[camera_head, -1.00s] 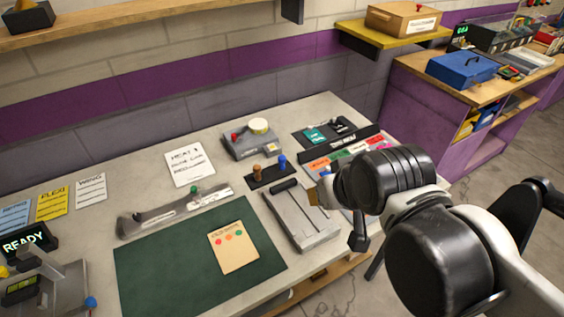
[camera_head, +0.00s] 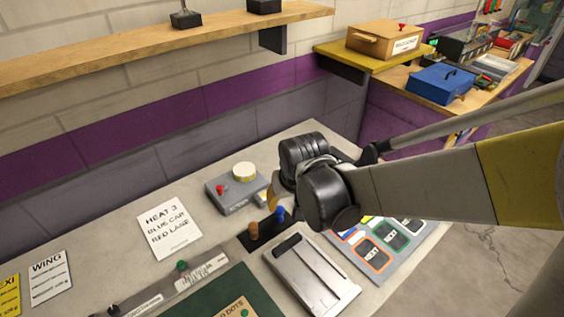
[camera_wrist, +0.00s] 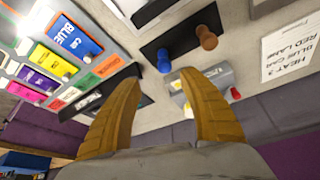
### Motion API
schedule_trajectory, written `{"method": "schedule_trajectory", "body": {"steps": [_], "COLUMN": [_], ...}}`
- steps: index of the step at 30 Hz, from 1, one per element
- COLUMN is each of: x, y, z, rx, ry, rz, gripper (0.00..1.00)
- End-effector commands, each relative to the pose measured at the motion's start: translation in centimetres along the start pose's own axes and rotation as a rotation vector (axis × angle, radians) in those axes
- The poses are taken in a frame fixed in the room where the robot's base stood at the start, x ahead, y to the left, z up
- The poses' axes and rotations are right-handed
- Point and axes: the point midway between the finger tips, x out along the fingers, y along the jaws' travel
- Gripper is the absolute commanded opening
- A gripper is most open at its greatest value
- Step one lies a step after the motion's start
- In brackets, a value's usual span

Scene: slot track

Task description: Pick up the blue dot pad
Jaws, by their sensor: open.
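The blue dot pad appears to be the small blue knob-shaped piece (camera_head: 280,214) on a black holder (camera_head: 246,243) beside a brown one (camera_head: 254,231). In the wrist view the blue piece (camera_wrist: 163,62) stands just beyond the fingertips, roughly between them, with the brown piece (camera_wrist: 207,40) to its right. My gripper (camera_wrist: 157,79) is open and empty, its two yellow fingers apart. In the head view my wrist hides most of the gripper, close behind the blue piece.
A grey device with a round white-yellow top (camera_head: 236,188) stands behind the holder. A grey metal slotted block (camera_head: 312,277) lies in front. Coloured cards (camera_head: 376,257) lie to the right, and a Heat 3 sheet (camera_head: 169,228) to the left.

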Motion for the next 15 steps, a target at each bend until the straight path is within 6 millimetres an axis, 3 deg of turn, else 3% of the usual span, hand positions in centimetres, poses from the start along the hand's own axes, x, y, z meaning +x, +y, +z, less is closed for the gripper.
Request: {"method": "schedule_trajectory", "body": {"steps": [6,15], "x": [4.0,6.2], "y": [-0.1,-0.3], "z": [0.1,0.1], "rx": [0.000,0.000], "ry": [0.000,0.000], "rz": [0.000,0.000], "gripper": [0.49,0.49]}}
